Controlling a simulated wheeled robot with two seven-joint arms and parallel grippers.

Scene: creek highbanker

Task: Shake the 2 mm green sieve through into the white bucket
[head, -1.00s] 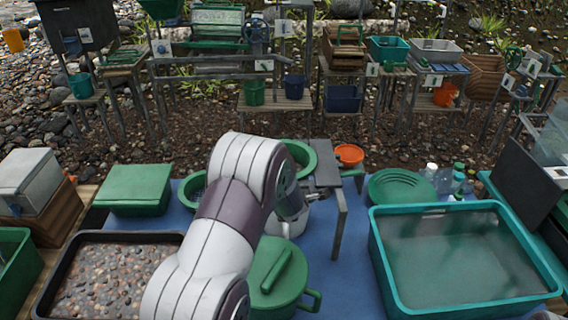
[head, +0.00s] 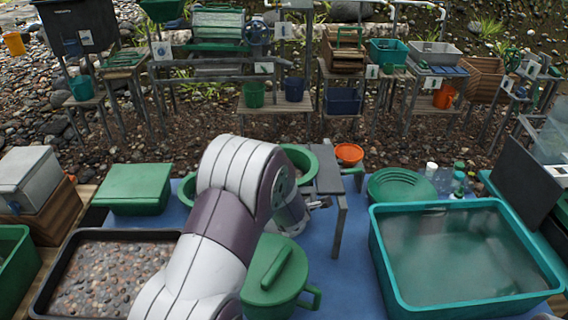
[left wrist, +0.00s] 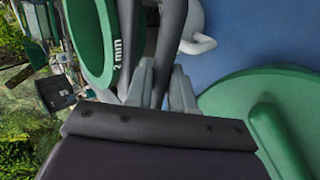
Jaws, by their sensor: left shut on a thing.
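The green sieve marked "2 mm" (left wrist: 112,62) is a round ring just beside my left fingers in the left wrist view. Its rim also shows behind my arm in the head view (head: 303,153). My left gripper (left wrist: 161,85) is shut on the sieve; the exact spot it grips is not clear. Grey bars run past the fingertips. A white curved body with a handle (left wrist: 200,44), apparently the white bucket, stands on the blue mat beside the fingers. In the head view my arm mostly hides this bucket. My right gripper is out of view.
A green lidded pot (head: 275,275) stands close in front of the hand. A grey stand (head: 328,175) is just right. A teal water tub (head: 380,265) lies further right, a tray of gravel (head: 55,262) on the left. Blue mat (head: 350,265) is bare between pot and tub.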

